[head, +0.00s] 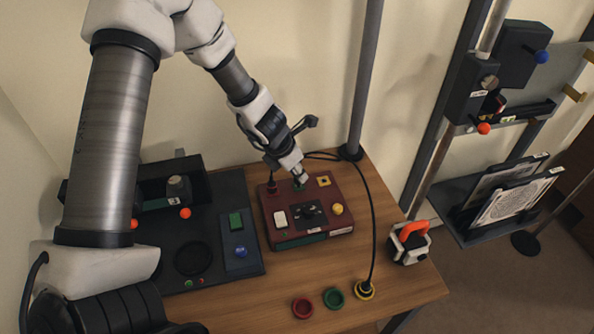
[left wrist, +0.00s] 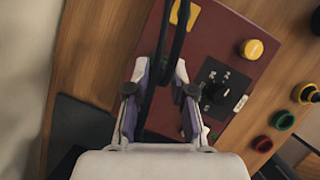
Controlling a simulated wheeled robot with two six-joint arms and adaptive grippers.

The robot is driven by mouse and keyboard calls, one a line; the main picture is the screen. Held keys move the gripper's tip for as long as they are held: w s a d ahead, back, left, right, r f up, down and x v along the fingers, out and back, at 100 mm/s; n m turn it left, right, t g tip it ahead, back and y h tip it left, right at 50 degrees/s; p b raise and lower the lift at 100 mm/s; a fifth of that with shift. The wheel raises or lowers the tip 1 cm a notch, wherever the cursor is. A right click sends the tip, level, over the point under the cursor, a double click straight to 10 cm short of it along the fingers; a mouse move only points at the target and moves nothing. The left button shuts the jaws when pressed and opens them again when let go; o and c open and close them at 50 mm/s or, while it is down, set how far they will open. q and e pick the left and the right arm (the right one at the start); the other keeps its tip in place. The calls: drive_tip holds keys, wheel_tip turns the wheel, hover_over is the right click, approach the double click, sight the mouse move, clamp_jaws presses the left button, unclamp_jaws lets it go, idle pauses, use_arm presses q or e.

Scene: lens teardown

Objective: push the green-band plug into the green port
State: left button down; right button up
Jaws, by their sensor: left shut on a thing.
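The dark red box (head: 318,231) lies on the wooden table. The yellow square port (head: 323,181) is at its back right, with a dark plug (head: 271,186) standing at its back left. My left gripper (head: 301,178) is over the box's back edge, shut on the plug. Its fingers hide most of the plug, so its band does not show clearly. A little green (head: 299,187) shows right under the fingertips, at the green port; I cannot tell how far in the plug is. In the left wrist view, a black cable (left wrist: 162,60) runs between the fingers (left wrist: 160,122).
The box carries a white switch (head: 280,218), black dial (head: 310,210) and yellow knob (head: 337,209). In front lie a red ring (head: 303,308), a green ring (head: 333,298) and a yellow-ringed plug (head: 364,290) with a cable. A dark station (head: 211,215) stands left.

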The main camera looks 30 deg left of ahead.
use_arm(q)
drive_tip(key=shift+f+b, duration=0.6)
drive_tip(key=shift+b, duration=0.05)
idle(0.5)
drive_tip(key=c, duration=0.9)
unclamp_jaws()
drive_tip(key=shift+v, duration=3.75)
drive_tip(key=shift+r, duration=0.1)
